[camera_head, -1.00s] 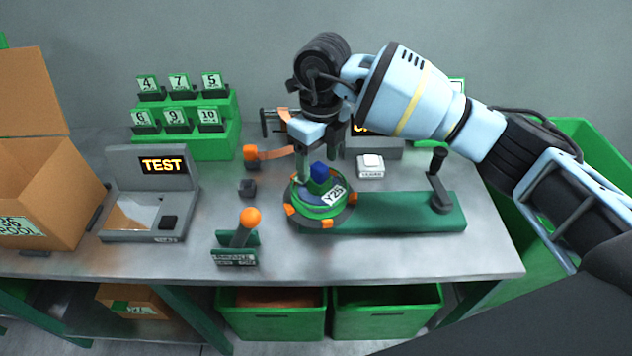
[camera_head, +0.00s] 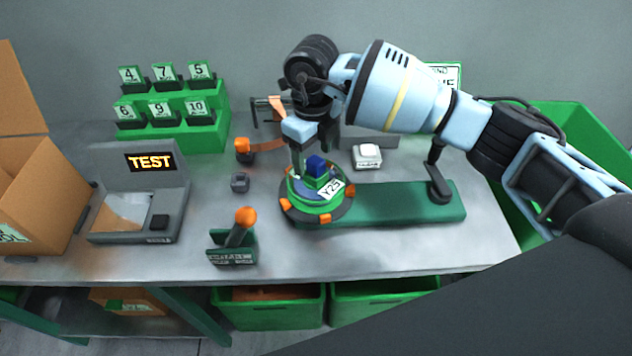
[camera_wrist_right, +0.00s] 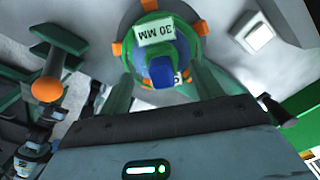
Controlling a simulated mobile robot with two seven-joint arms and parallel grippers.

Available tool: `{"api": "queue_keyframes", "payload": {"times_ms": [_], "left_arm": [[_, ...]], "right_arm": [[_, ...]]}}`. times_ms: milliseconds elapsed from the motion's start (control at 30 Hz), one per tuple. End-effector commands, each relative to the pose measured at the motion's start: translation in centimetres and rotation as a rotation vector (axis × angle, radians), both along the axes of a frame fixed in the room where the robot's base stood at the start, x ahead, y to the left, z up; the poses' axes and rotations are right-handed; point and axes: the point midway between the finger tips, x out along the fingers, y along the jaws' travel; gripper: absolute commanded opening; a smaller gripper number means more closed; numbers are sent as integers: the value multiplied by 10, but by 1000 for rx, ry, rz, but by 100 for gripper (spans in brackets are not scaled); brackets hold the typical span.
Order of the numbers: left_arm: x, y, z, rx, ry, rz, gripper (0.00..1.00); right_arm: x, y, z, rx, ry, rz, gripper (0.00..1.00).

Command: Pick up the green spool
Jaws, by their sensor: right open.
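The green spool (camera_head: 312,190) sits on a round dark base with orange blocks at the left end of a green crank stand (camera_head: 400,204). My right gripper (camera_head: 313,155) points down over the spool and is open. In the right wrist view, the spool (camera_wrist_right: 160,25) shows a "30 MM" tag, and its blue post lies between the open fingers (camera_wrist_right: 162,85). I cannot tell whether the fingers touch the spool. My left gripper is not in view.
A TEST scale (camera_head: 140,200) and a cardboard box (camera_head: 35,195) stand at the left. An orange-knobbed lever (camera_head: 240,235) is in front. A numbered green rack (camera_head: 180,135) is behind. The crank handle (camera_head: 437,175) rises at the right, near my forearm.

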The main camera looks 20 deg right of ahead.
Motion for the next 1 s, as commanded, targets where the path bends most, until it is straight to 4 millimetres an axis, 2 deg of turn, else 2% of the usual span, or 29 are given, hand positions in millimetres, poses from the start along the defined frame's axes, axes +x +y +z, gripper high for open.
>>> {"api": "queue_keyframes", "payload": {"times_ms": [100, 233, 567, 1000], "left_arm": [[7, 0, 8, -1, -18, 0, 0], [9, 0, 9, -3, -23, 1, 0], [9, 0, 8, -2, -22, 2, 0], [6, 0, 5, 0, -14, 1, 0]], "right_arm": [[-6, -5, -15, -1, -1, -1, 65], [-6, -4, -32, 0, 1, 0, 65], [-6, -4, -39, 1, -1, 1, 65], [-6, -4, -38, 1, -1, 0, 8]]}}
